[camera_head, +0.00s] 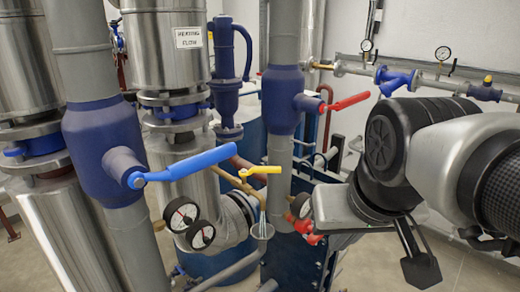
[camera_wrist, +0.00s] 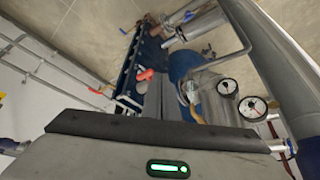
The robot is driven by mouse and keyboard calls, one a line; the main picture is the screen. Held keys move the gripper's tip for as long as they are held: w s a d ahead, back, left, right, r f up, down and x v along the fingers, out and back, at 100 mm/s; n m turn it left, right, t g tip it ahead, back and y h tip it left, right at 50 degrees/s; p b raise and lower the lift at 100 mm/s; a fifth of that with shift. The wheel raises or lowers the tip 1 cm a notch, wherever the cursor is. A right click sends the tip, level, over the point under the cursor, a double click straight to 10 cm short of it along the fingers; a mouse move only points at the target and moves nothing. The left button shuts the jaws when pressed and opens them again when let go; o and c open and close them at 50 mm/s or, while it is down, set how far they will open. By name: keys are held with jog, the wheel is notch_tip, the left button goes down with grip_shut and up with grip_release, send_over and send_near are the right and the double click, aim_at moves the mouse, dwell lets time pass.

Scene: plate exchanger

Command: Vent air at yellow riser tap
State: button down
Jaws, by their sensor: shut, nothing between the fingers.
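The yellow-handled tap (camera_head: 260,170) shows in the middle of the head view, on a thin brass pipe beside the grey riser. Its lever lies nearly level, pointing right. A small metal funnel (camera_head: 262,230) hangs below it. My gripper (camera_head: 420,268) is at the lower right of the head view, well to the right of the tap and apart from it. It is shut and empty, with dark fingers pointing down. In the wrist view, my gripper's dark edge and grey housing fill the bottom; I cannot make out the yellow tap clearly there.
A blue lever (camera_head: 185,165) sticks out from the left riser valve, a red lever (camera_head: 348,101) from the middle one. Pressure gauges (camera_head: 181,214) stand low left of the tap; two more show in the wrist view (camera_wrist: 227,87). Wall pipes run behind my arm.

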aim_at(261, 171)
jog(key=w+a+r+g+b, duration=0.1)
jog(key=w+a+r, duration=0.9)
jog(key=w+r, duration=0.15)
jog(key=w+f, duration=0.8)
jog(key=f, duration=0.1)
jog(key=shift+f, duration=0.35)
